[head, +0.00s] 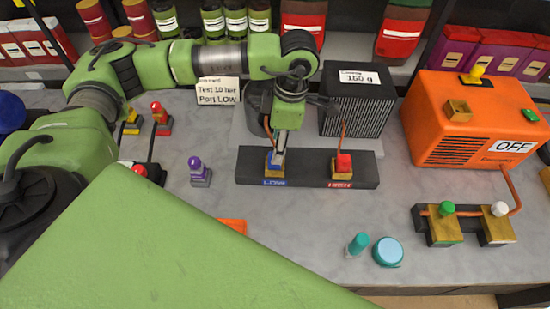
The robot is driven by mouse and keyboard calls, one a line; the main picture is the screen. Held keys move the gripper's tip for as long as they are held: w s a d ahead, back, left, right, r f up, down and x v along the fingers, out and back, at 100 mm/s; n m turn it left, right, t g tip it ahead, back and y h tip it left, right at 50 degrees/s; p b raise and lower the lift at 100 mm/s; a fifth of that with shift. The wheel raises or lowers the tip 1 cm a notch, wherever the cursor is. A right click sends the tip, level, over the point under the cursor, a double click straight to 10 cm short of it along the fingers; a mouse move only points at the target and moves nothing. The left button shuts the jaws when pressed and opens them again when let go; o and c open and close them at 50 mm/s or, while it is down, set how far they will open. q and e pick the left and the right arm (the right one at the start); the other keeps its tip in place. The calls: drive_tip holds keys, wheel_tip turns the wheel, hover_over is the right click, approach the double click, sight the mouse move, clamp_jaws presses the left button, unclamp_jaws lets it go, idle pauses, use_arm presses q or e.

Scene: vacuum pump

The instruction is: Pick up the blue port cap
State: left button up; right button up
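The blue port cap (274,158) sits on the brass port marked LOW, on the left part of a dark manifold block (308,170). My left gripper (278,150) points down at it from above, with its fingertips right at the cap. The fingers partly hide the cap, and I cannot tell whether they are closed on it. A red cap (343,162) sits on the port marked HIGH, on the right part of the same block. My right gripper is not in view.
An orange pump (467,118) showing OFF is at the right. A purple-capped part (199,172) is to the left. A teal bottle (358,244) and teal lid (388,252) lie in front. A job card (217,92) reads Port LOW.

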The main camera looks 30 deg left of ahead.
use_arm(q)
drive_tip(key=f, duration=0.1)
drive_tip(key=f+p, duration=0.2)
drive_tip(key=f, duration=0.1)
drive_tip(key=shift+s+a, duration=0.2)
drive_tip(key=shift+a, duration=0.1)
drive_tip(key=shift+f, duration=0.35)
drive_tip(key=c, duration=1.2)
